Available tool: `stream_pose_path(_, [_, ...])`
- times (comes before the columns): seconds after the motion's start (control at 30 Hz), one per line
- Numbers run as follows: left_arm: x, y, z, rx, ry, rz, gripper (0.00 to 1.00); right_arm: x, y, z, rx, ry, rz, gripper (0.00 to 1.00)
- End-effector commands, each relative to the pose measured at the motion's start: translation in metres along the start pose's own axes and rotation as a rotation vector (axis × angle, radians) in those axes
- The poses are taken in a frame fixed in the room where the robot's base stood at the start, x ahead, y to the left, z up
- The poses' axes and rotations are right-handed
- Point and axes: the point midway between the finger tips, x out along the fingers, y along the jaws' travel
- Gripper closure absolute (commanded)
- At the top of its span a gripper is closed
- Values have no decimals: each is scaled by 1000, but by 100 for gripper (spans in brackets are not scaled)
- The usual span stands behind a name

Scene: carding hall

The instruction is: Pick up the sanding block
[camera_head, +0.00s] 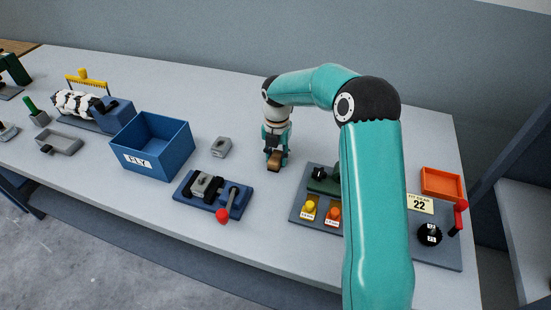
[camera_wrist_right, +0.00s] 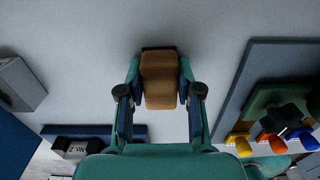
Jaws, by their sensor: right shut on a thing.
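The sanding block (camera_wrist_right: 158,82) is brown and sits between the fingers of my right gripper (camera_wrist_right: 160,88) in the right wrist view. My right gripper is shut on it, with a finger against each side. In the head view the sanding block (camera_head: 274,161) shows at the lower end of my right gripper (camera_head: 275,156), close over the grey table. I cannot tell whether the block touches the table. My left gripper is not in view.
A blue FLY bin (camera_head: 178,165) stands left of my gripper. A control panel (camera_head: 300,207) and an orange tray (camera_head: 440,182) are to the right. The table behind is clear.

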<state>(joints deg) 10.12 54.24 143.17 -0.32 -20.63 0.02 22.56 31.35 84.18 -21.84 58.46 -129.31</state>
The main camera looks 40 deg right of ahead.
Motion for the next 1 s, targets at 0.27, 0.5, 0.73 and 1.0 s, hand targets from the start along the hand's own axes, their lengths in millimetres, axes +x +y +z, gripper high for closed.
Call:
stream_pose_path(0.27, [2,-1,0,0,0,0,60,-22,1,1,0,-4,4,100])
stream_pose_path(0.5, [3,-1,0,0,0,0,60,-73,2,1,-1,-6,6,100])
stream_pose_path(0.73, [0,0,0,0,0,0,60,-139,2,0,-3,-4,5,100])
stream_pose_path(1.0, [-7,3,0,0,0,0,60,-188,2,0,-3,-1,2,100])
